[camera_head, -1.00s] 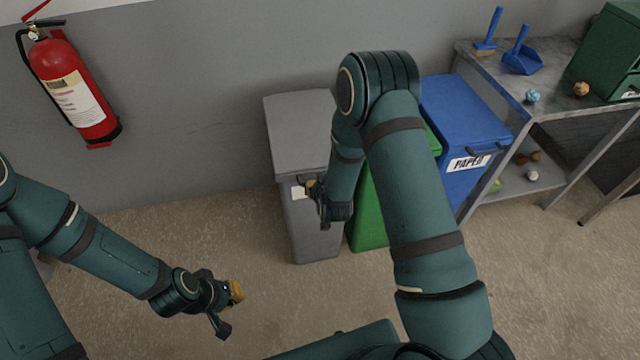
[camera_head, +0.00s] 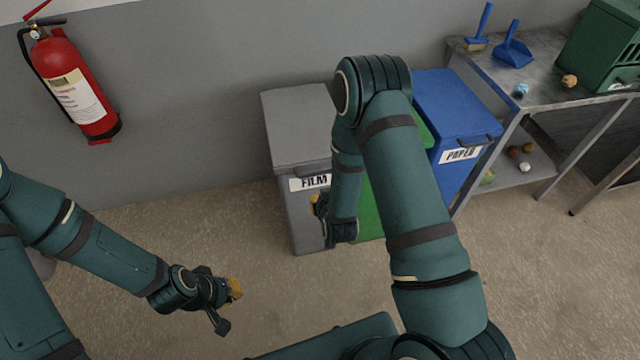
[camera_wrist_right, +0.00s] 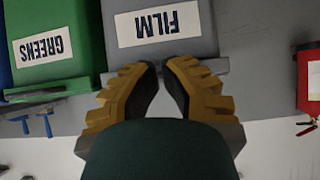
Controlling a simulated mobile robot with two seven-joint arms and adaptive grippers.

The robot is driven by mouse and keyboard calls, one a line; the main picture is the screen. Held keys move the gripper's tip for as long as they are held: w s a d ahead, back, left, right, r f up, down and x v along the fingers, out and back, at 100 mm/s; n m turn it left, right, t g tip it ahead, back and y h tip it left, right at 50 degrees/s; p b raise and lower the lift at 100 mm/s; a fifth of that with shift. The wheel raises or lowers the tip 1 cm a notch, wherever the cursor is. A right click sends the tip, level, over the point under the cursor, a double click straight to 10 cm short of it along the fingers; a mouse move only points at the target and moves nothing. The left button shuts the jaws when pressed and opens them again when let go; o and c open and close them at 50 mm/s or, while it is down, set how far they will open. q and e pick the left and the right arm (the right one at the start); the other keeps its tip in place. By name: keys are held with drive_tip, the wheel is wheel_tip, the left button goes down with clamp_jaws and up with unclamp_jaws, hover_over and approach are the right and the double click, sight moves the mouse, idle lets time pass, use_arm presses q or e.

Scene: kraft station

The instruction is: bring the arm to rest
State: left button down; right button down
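My right arm reaches up the middle of the head view and bends down at its elbow. Its gripper (camera_head: 319,207) hangs in front of the grey FILM bin (camera_head: 298,125). In the right wrist view, the yellow-and-black fingertips (camera_wrist_right: 161,66) are almost together with nothing seen between them, and the FILM label (camera_wrist_right: 155,23) is beyond them, upside down. My left gripper (camera_head: 230,307) is low at the left over the floor. Its fingers are spread apart, and it looks empty.
A green bin (camera_head: 369,210), labelled GREENS in the wrist view, is partly hidden behind my right arm. The blue PAPER bin (camera_head: 458,115) and a metal table (camera_head: 545,85) stand to its right. A red fire extinguisher (camera_head: 75,85) hangs at left. Floor is clear before the bins.

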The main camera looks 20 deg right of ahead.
drive_tip(key=s+a+g+y, duration=0.2)
drive_tip(key=s+a+g, duration=0.2)
drive_tip(key=s, duration=0.5)
drive_tip(key=s+a+g+y, duration=0.3)
drive_tip(key=s+a+g, duration=0.1)
drive_tip(key=s, duration=0.5)
drive_tip(key=shift+a+r+g, duration=0.25)
drive_tip(key=shift+a+g, duration=0.15)
drive_tip(key=shift+a, duration=0.3)
